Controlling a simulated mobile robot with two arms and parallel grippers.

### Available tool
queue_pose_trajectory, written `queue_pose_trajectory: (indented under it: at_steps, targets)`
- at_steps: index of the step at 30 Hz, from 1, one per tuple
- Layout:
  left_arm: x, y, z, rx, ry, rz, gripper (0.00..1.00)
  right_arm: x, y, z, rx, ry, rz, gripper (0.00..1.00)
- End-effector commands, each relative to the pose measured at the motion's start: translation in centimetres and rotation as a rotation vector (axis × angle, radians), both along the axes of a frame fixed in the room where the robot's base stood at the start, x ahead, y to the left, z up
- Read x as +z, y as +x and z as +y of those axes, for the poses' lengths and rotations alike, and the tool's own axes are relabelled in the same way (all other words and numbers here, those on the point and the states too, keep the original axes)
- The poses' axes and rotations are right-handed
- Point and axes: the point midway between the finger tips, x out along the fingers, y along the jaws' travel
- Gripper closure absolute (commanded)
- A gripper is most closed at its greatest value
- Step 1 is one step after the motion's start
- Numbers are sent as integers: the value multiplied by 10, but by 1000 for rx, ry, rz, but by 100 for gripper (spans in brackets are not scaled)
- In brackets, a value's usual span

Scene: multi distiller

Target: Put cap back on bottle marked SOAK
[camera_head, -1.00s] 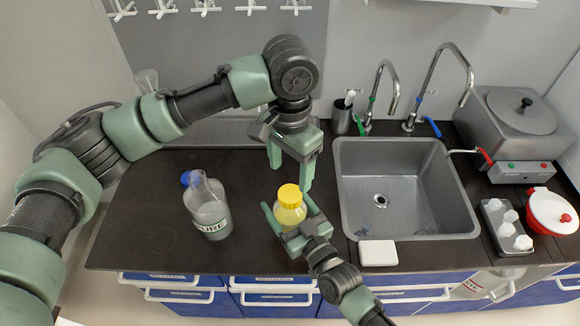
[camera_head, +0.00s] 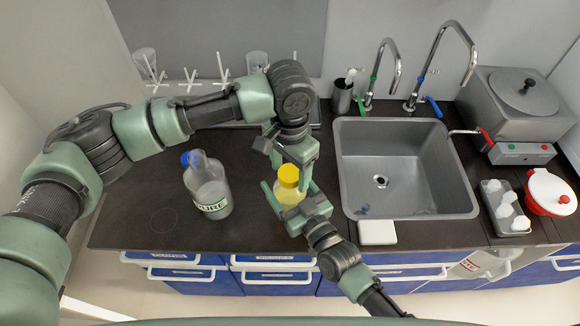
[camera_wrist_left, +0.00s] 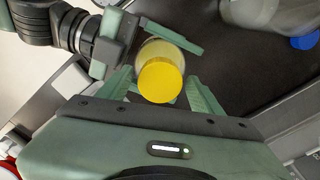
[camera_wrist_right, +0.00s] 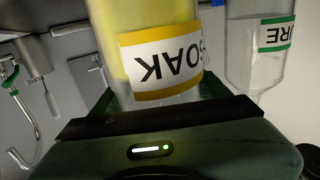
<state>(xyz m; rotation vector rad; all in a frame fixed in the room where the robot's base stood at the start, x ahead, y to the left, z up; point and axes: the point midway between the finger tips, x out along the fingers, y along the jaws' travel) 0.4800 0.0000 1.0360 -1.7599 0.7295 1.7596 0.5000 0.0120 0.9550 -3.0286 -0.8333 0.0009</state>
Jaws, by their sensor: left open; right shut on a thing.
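The SOAK bottle (camera_wrist_right: 160,62) holds yellow liquid, and its label appears upside down in the right wrist view. A yellow cap (camera_head: 288,174) sits on top of it; I cannot tell whether it is tight. My right gripper (camera_head: 291,199) is shut on the bottle's body, by the front part of the counter. My left gripper (camera_head: 292,162) is open at the cap. In the left wrist view the cap (camera_wrist_left: 160,80) shows between the left gripper's spread fingers, without clear contact.
A PURE bottle (camera_head: 208,187) with a blue cap stands to the left on the dark counter (camera_head: 150,225). The sink (camera_head: 405,212) lies to the right, with a white block (camera_head: 377,232) at its front edge. A drying rack with glassware is behind.

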Motion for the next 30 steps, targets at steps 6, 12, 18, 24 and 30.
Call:
queue_pose_trajectory:
  at_steps: [6, 12, 18, 24, 30]
  targets:
    - [0, 0, 0, 1, 0, 0, 87, 0, 0, 0, 0, -1, 1, 100]
    - [0, 0, 0, -4, 0, 0, 100, 0, 0, 0, 0, -1, 1, 100]
    - [1, 0, 0, -4, 0, 0, 28, 0, 0, 0, 0, -1, 1, 100]
    - [0, 0, 0, -4, 0, 0, 28, 0, 0, 0, 0, -1, 1, 100]
    - [12, 1, 0, -4, -1, -1, 28, 0, 0, 0, 0, -1, 1, 100]
